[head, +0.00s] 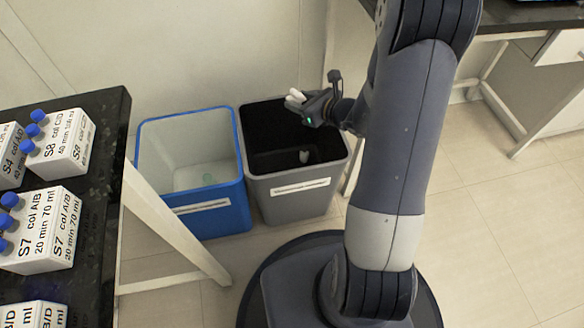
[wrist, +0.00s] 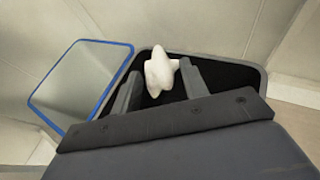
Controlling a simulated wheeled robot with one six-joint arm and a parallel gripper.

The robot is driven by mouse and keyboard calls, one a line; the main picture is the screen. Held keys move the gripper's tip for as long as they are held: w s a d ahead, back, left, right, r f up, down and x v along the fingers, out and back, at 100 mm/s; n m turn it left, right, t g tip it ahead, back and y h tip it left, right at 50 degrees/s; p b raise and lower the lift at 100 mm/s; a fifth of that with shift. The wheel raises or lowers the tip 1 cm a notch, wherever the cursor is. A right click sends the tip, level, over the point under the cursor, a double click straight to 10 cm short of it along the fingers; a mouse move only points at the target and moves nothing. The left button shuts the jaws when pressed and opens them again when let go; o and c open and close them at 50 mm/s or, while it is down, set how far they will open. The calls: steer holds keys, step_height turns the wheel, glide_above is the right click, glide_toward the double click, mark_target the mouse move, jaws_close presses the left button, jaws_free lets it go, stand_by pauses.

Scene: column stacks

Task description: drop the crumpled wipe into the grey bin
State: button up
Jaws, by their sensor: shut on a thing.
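The crumpled wipe (wrist: 161,72) is white and sits between my gripper's fingers (wrist: 160,84) in the wrist view. In the wrist view the grey bin (wrist: 228,76) lies behind and below the wipe. A small pale item (head: 304,156) shows inside the grey bin.
A dark bench (head: 100,190) with white boxes (head: 62,150) and blue-capped bottles is at the left. A wall is close behind the bins. Open floor (head: 490,220) lies at the right.

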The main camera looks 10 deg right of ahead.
step_height(320, 180, down, 6)
steer(key=b, duration=0.3)
steer(key=shift+b, duration=0.4)
steer(key=o, duration=1)
steer(key=shift+o, duration=0.2)
steer(key=p+v, duration=0.3)
steer(key=v, duration=0.8)
steer(key=shift+w, duration=0.15)
